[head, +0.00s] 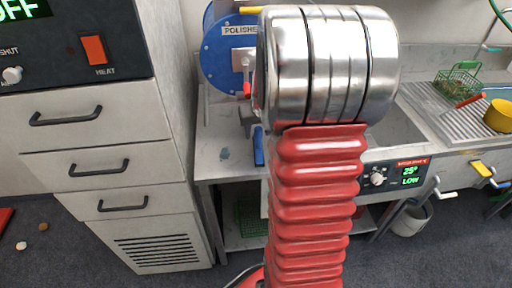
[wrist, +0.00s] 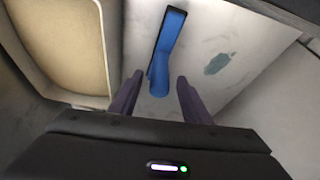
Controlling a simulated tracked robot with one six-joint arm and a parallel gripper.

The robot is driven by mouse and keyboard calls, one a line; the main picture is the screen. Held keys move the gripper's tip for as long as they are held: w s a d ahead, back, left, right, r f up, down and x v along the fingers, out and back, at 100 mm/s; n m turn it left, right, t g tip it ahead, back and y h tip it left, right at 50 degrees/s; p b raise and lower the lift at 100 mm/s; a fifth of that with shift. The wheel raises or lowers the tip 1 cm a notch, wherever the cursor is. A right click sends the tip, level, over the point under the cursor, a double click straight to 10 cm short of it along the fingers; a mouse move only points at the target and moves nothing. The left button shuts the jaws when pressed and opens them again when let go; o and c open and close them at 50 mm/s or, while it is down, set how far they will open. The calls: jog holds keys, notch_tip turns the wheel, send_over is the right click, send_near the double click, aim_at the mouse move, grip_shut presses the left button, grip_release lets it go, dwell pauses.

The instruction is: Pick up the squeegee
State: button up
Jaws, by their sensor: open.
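The blue squeegee (wrist: 168,47) lies on a pale, worn worktop in the wrist view, its long narrow part pointing away from me. Its near end sits between and just beyond the fingers. My gripper (wrist: 160,76) is open, with one dark finger on each side of the squeegee and a gap on both sides. In the head view a blue piece (head: 259,150), probably the squeegee, shows at the left edge of my arm, which hides the rest. My gripper is hidden there too.
A teal stain (wrist: 219,63) marks the worktop. In the head view a blue polisher wheel (head: 222,58) stands behind, a drawer cabinet (head: 105,140) at left. A ribbed drainboard (head: 460,110) with a green basket (head: 458,80) and yellow pot (head: 498,115) is at right.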

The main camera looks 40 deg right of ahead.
jog(key=shift+c, duration=0.3)
grip_shut()
dwell(0.5)
